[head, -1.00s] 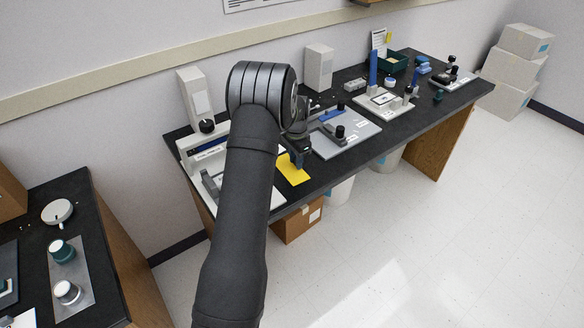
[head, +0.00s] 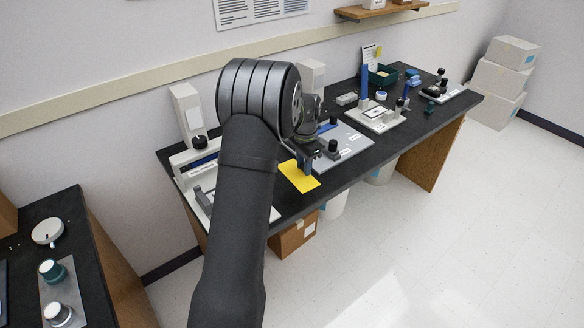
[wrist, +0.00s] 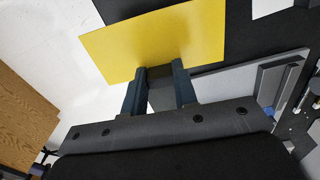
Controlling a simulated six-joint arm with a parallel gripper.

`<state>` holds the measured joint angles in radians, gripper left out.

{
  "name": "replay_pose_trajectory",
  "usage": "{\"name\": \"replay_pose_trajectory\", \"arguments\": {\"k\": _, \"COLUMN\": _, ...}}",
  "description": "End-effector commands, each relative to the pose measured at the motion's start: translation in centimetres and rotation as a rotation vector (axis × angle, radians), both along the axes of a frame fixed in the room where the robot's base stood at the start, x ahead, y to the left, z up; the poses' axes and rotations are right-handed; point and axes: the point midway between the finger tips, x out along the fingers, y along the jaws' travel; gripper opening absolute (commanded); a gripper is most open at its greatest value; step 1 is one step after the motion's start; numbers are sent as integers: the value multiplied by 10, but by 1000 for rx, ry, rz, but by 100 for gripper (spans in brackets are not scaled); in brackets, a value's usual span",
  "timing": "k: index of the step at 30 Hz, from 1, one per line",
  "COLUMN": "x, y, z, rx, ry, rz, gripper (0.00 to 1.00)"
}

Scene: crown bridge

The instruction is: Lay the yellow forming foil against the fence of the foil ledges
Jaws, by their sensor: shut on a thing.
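The yellow forming foil (head: 300,177) is a flat sheet near the front edge of the bench, just right of my arm in the head view. My gripper (head: 305,167) is shut on its edge. In the wrist view the foil (wrist: 150,38) extends out beyond the fingertips (wrist: 158,76), flat and slightly turned. I cannot tell whether it touches the bench. A white base with grey blocks (head: 204,197) stands left of my arm and is partly hidden by it. I cannot tell for sure whether this holds the foil ledges and fence.
A grey plate (head: 352,143) with a blue bar and black knobs lies right of my gripper; it is close beside the fingers in the wrist view (wrist: 205,84). White box-shaped units (head: 187,108) stand along the wall. Another fixture (head: 380,118) stands farther right.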

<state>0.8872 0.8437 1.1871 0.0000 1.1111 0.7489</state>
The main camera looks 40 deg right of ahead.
Motion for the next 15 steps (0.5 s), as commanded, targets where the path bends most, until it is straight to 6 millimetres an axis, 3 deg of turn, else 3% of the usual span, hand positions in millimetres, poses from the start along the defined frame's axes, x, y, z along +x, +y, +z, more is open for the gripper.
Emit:
{"name": "replay_pose_trajectory", "arguments": {"k": 3, "x": -25, "y": -7, "z": 16, "rx": -1, "ry": -1, "rz": -4, "gripper": 5}}
{"name": "replay_pose_trajectory", "arguments": {"k": 7, "x": -43, "y": -11, "z": 26, "rx": -1, "ry": -1, "rz": -2, "gripper": 5}}
{"name": "replay_pose_trajectory", "arguments": {"k": 11, "x": -51, "y": -11, "z": 33, "rx": 0, "ry": 0, "rz": -11, "gripper": 5}}
{"name": "replay_pose_trajectory", "arguments": {"k": 15, "x": -44, "y": 0, "z": 37, "rx": 0, "ry": 0, "rz": -81, "gripper": 5}}
